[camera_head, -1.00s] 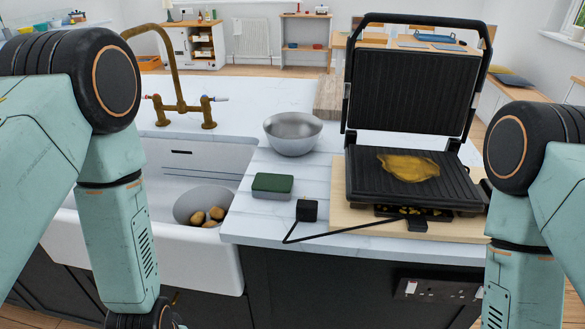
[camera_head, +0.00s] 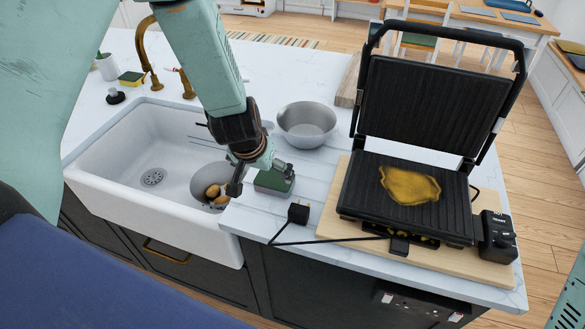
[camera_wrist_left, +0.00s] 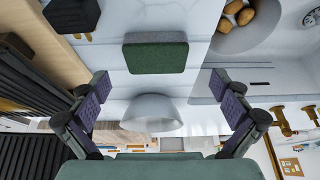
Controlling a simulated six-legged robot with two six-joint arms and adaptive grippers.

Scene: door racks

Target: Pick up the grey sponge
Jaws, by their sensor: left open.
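The grey sponge (camera_head: 275,181) has a dark green top and lies flat on the white counter, between the sink and the grill. It also shows whole in the left wrist view (camera_wrist_left: 156,54), top centre. My left gripper (camera_head: 259,178) is open and empty, above and beside the sponge, and covers part of its left side in the head view. In the left wrist view its two fingers (camera_wrist_left: 160,84) are spread wider than the sponge, which lies beyond their tips. I cannot tell the exact height gap. My right gripper is out of view.
A metal bowl (camera_head: 307,124) stands behind the sponge. A black plug (camera_head: 298,213) with its cable lies in front. The open grill (camera_head: 405,195) is to the right. The sink (camera_head: 150,150), with a bowl of potatoes (camera_head: 213,192), is left. A yellow-green sponge (camera_head: 131,78) sits far left.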

